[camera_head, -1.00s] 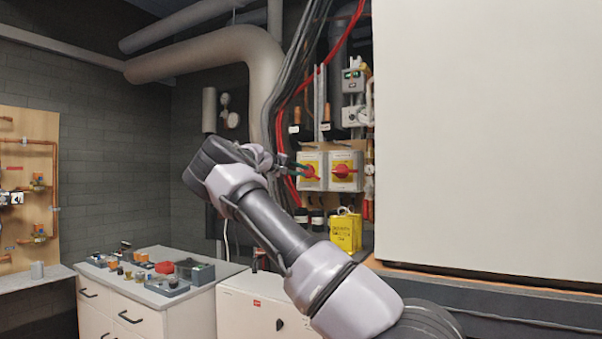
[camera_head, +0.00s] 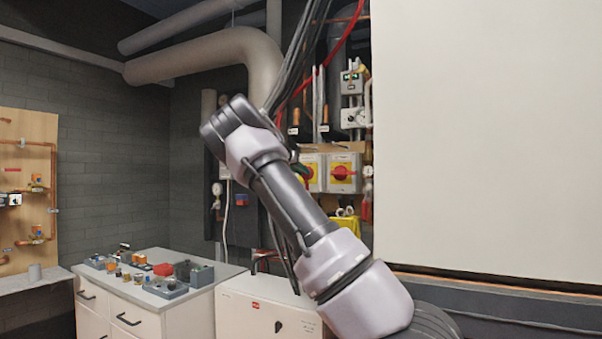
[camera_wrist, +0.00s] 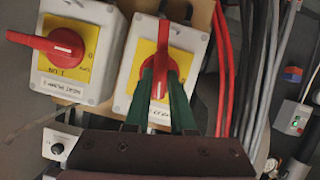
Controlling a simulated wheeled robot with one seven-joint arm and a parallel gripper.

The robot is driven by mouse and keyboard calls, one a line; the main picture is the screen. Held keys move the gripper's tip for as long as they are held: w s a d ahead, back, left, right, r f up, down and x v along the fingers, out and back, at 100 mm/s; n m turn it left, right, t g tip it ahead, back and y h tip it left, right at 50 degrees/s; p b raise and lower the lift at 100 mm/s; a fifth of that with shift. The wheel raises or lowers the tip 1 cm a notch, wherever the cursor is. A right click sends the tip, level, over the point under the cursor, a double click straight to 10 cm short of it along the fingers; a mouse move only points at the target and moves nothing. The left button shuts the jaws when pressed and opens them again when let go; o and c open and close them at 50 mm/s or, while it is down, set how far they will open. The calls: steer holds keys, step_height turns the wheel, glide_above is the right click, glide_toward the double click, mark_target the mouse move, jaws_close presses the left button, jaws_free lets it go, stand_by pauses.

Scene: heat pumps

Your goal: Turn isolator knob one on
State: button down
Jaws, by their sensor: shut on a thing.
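Two grey isolator boxes with yellow plates and red knobs are side by side on the wall. In the head view, the left box's knob (camera_head: 306,172) is partly hidden by my arm; the right knob (camera_head: 342,173) lies roughly level. The wrist view is turned over, so the left box's knob (camera_wrist: 162,57) appears on the right there, its handle roughly upright in the picture. My gripper (camera_wrist: 163,88) is shut on this knob, with green fingers on either side of the handle. The other knob (camera_wrist: 45,43) points left in the wrist view, untouched. The labels are too small to read surely.
Red and grey cables (camera_wrist: 265,70) run close beside the held isolator. A large pale panel (camera_head: 485,140) stands to the right. A drawer cabinet (camera_head: 150,275) with small parts on top and a white box (camera_head: 268,308) stand below.

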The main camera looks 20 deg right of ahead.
steer(key=shift+s+f+m+t+y, duration=0.1)
steer(key=shift+m+t+y, duration=0.2)
steer(key=shift+m, duration=0.4)
steer(key=c, duration=0.8)
jaws_free()
steer(key=shift+o, duration=0.2)
steer(key=v, duration=1)
steer(key=shift+s+a, duration=0.2)
steer(key=shift+s, duration=0.1)
